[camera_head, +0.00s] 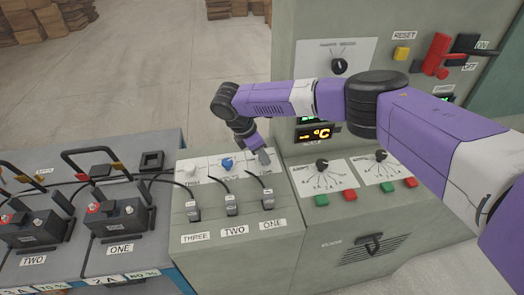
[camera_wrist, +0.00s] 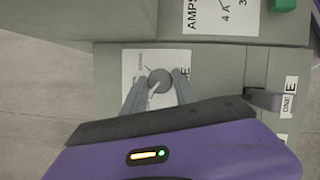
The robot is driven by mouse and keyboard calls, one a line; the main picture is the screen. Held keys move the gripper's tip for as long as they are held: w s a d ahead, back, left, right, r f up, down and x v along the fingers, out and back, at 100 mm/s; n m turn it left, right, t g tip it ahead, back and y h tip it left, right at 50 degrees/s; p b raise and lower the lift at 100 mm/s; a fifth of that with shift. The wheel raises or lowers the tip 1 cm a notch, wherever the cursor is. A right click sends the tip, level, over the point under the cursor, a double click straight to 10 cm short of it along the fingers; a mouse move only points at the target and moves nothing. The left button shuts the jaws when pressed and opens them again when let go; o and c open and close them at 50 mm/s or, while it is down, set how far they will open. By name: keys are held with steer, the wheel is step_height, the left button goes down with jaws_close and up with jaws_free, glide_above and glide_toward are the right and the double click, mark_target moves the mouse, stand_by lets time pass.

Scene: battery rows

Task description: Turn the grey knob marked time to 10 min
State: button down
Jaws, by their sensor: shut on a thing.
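The grey knob (camera_wrist: 161,80) sits on a white label plate on the grey-green panel, and the letter E shows beside it in the wrist view. My gripper (camera_wrist: 159,76) has one finger on each side of the knob and is shut on it. A pale pointer line on the knob runs toward the lower left of the wrist view. The scale marks are too small to read. In the head view my gripper (camera_head: 263,157) is at the right end of a knob row and hides most of the grey knob.
A blue knob (camera_head: 227,163) and a white knob (camera_head: 190,169) stand left of my gripper. A taller cabinet (camera_head: 345,150) with a lit display, knobs and buttons stands right. Batteries (camera_head: 119,215) are at the left.

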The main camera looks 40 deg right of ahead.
steer(key=m, duration=0.2)
steer(key=m+g, duration=0.1)
steer(key=m, duration=0.1)
steer(key=shift+f+g+y+p, duration=0.1)
steer(key=shift+g+y+p, duration=0.2)
steer(key=shift+y, duration=0.1)
steer(key=shift+w+d+m+g+y+b, duration=0.1)
steer(key=shift+m+g+y+b, duration=0.2)
steer(key=shift+m, duration=0.7)
steer(key=shift+w+m+g+y+b, duration=0.1)
steer(key=shift+m+y+b, duration=0.3)
steer(key=shift+m, duration=0.6)
steer(key=c, duration=1)
jaws_free()
steer(key=b+v, duration=0.1)
steer(key=v, duration=0.7)
steer(key=shift+b, duration=0.3)
